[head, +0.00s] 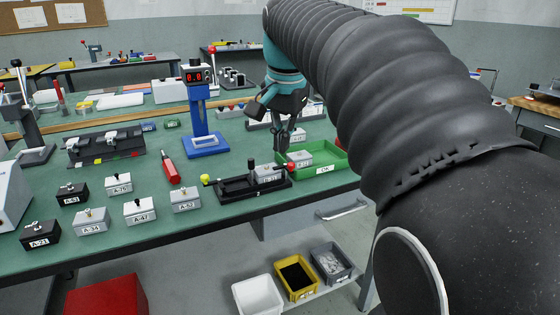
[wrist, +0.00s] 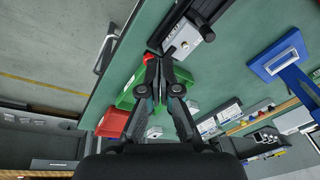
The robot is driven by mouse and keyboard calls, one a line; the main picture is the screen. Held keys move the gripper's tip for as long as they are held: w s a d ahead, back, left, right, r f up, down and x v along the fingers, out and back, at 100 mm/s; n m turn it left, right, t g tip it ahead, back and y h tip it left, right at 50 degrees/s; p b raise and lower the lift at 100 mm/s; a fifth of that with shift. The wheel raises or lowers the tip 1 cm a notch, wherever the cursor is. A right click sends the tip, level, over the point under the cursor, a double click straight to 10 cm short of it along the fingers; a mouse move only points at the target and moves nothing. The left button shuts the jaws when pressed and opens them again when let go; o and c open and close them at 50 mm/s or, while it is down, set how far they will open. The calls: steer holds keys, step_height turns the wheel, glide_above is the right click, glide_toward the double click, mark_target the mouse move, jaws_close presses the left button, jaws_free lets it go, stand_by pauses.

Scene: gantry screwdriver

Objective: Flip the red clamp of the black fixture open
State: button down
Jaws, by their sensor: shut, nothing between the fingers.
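The black fixture (head: 238,191) lies on the green bench, with a grey box (head: 268,172) seated in its right part. Its red clamp knob (head: 291,166) is at the right end, and a yellow knob (head: 206,179) is at the left end. My gripper (head: 282,148) is shut and empty, pointing down above the fixture's right end and the green tray's left side. In the wrist view the red knob (wrist: 149,58) shows right beside the fingertips (wrist: 158,62); I cannot tell whether they touch. The clamp's arm is mostly hidden there by the fingers.
A green tray (head: 328,171) with a grey box in it stands right of the fixture. Bins (head: 297,283) sit below the bench's front edge.

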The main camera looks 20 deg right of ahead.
steer(key=s+a+f+n+t, duration=0.1)
steer(key=s+a+f+n, duration=0.2)
steer(key=s+f, duration=0.6)
steer(key=s+a+f+n+t, duration=0.2)
steer(key=s+a+f+n, duration=0.2)
steer(key=s+f+n, duration=0.3)
step_height(320, 180, down, 3)
steer(key=shift+s+a+r, duration=0.1)
steer(key=shift+s+a, duration=0.15)
steer(key=shift+s, duration=0.8)
steer(key=shift+d, duration=0.15)
